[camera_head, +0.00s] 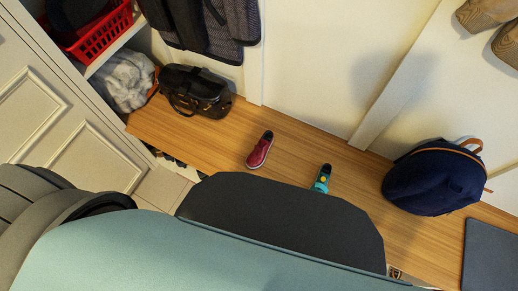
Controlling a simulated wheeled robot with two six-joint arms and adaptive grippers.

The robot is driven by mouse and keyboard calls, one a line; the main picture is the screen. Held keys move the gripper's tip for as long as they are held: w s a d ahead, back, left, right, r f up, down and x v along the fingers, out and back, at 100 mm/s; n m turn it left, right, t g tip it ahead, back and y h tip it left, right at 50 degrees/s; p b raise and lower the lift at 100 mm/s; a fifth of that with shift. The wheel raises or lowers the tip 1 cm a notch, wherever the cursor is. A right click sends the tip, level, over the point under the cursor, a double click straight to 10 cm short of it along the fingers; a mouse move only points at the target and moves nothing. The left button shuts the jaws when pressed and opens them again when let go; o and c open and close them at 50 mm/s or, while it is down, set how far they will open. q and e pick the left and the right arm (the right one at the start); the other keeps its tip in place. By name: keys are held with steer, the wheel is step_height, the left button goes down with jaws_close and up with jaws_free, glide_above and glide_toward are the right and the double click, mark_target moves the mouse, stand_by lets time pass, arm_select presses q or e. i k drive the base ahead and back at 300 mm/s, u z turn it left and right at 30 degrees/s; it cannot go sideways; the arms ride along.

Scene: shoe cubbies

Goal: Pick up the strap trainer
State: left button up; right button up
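Two small shoes are on the wooden bench top (215,150). One is a dark red shoe (259,152) with a pale sole edge, standing alone near the middle. The other is a teal shoe (319,186) with a dark opening and a yellow spot, to its right; its lower end lies close to the edge of a large dark shape in front. The teal one may be the strap trainer, but the straps are too small to make out. Neither gripper shows in the head view.
A black handbag (195,90) stands at the bench's left end, and a navy backpack (428,180) sits at right. A dark mat (491,258) lies at lower right. A red basket (98,36) is on a shelf at upper left. Coats (205,27) hang above. Bare bench surrounds the red shoe.

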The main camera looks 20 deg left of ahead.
mark_target(255, 160)
steer(key=u, duration=1.3)
steer(key=k, duration=1.35)
steer(key=z, duration=1.1)
steer(key=i, duration=1)
steer(key=u, duration=0.05)
